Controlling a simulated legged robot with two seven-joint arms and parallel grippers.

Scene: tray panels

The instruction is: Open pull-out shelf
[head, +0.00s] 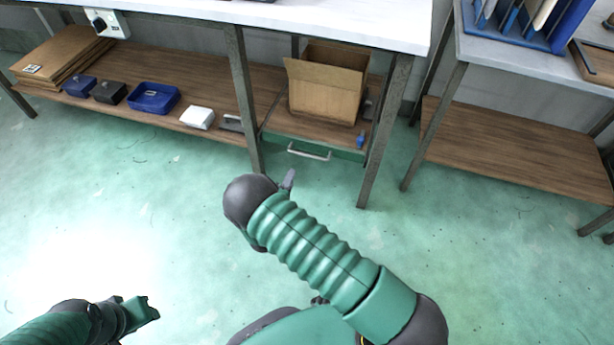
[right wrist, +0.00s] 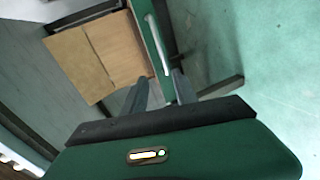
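The pull-out shelf has a green front panel (head: 345,153) with a silver bar handle (head: 309,153), under the white-topped workbench. Its front lies about in line with the bench legs. In the right wrist view the handle (right wrist: 158,45) shows just beyond the fingertips. My right gripper (head: 288,180) is a little below the handle in the head view, mostly hidden behind its wrist. Its fingers (right wrist: 160,90) are apart with nothing between them, and do not appear to touch the handle. My left gripper (head: 150,309) is low at the left, away from the shelf; its opening is unclear.
An open cardboard box (head: 325,92) and a small blue item (head: 360,140) sit on the shelf. Metal bench legs (head: 243,100) flank it. The green floor in front is clear.

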